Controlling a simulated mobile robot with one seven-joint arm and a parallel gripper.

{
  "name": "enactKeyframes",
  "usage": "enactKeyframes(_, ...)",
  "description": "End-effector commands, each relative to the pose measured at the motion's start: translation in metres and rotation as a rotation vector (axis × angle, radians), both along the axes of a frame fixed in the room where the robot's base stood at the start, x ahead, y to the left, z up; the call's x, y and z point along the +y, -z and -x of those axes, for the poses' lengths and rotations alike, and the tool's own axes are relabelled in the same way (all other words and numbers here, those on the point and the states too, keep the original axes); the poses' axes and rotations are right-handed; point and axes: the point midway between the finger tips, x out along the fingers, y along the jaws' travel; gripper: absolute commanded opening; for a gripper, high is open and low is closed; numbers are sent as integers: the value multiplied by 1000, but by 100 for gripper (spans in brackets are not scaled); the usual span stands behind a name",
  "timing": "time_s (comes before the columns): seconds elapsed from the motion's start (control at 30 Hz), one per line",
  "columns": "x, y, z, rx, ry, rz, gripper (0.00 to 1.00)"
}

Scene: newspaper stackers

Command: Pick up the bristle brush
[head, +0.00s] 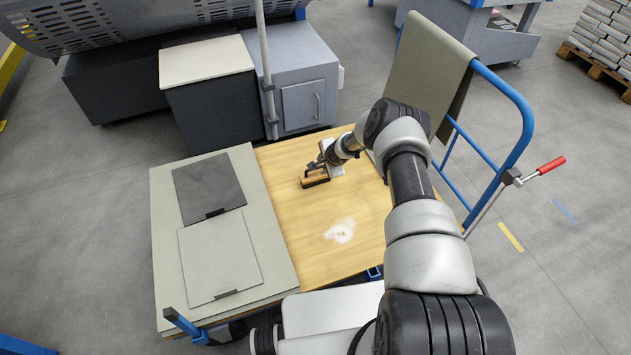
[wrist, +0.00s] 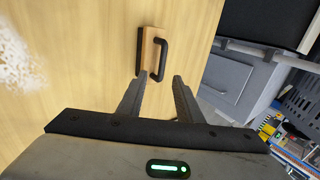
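The bristle brush (head: 315,182) lies on the wooden tabletop (head: 300,220) near its far left part. In the wrist view the brush (wrist: 149,50) shows a light wooden block, a black loop handle on its right side in the picture and a dark bristle edge on its left. My gripper (wrist: 159,80) is open, with its two fingertips apart on either side of the handle's near end in the picture. I cannot tell whether they touch it. In the head view my gripper (head: 317,168) is right at the brush and partly hides its handle.
A white dusty patch (head: 341,231) marks the wood nearer to me. Dark (head: 208,187) and light grey (head: 220,257) flat plates lie on the board at left. A blue cart handle (head: 522,125) with a draped cloth (head: 432,75) rises at right. A grey cabinet (head: 303,104) and pole stand behind.

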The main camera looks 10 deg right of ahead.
Motion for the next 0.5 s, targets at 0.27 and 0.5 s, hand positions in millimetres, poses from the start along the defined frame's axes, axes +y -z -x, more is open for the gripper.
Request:
enactKeyframes(0.27,4,21,-12,-1,2,-1,32)
enactKeyframes(0.5,14,51,-30,-2,5,-2,32)
